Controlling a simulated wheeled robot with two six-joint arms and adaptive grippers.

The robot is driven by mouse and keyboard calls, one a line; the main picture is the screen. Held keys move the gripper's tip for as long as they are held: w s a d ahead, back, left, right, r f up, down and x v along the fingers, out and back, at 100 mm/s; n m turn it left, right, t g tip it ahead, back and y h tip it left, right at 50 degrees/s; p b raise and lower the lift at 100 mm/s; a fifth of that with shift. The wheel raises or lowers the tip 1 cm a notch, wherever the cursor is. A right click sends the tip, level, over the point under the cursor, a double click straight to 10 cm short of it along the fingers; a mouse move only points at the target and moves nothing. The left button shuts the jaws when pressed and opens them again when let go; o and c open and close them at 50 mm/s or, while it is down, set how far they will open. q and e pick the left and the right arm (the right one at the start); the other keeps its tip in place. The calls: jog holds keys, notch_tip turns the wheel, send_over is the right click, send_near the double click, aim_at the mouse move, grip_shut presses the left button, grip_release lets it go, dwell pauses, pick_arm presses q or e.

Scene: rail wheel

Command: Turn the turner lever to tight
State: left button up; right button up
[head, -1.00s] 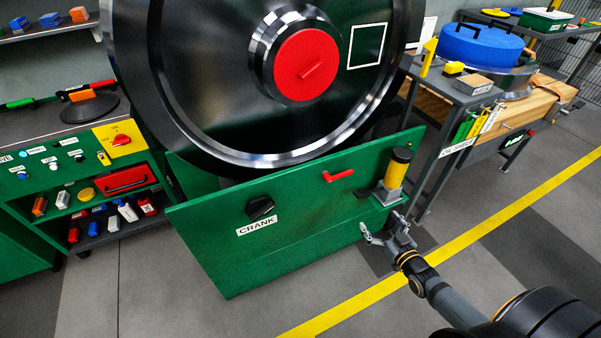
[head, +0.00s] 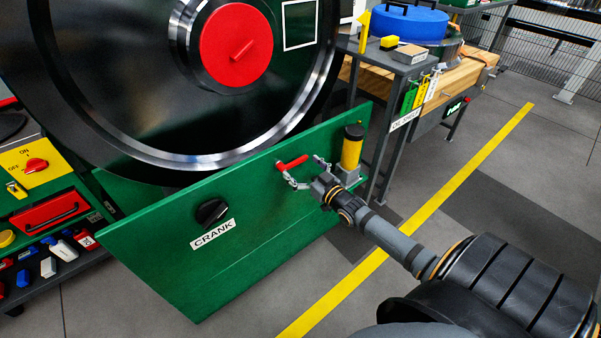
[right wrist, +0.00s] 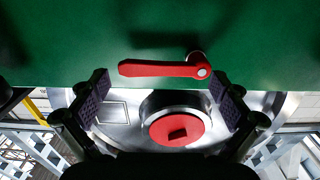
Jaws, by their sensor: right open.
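The turner lever, a red handle (head: 291,163), is on the front of the green panel below the big wheel. In the right wrist view the red lever (right wrist: 160,68) lies nearly level, with its round pivot at its right end. My right gripper (head: 303,171) is open and empty at the lever, one finger near each end of it. In the right wrist view the fingertips (right wrist: 161,87) are spread on either side, just short of the lever; I see no clear contact. No marking for tight is readable. My left gripper is not in view.
A black knob (head: 211,212) with a CRANK label sits left on the panel. A yellow cylinder with a black top (head: 352,148) stands close right of my right gripper. The large black wheel (head: 150,90) rises above the panel. The floor in front is clear.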

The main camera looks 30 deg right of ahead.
jog(key=shift+w, duration=0.2)
jog(key=c, duration=0.7)
jog(key=shift+s+r, duration=0.35)
jog(key=shift+r, duration=0.25)
grip_shut()
jog(key=shift+a, duration=0.1)
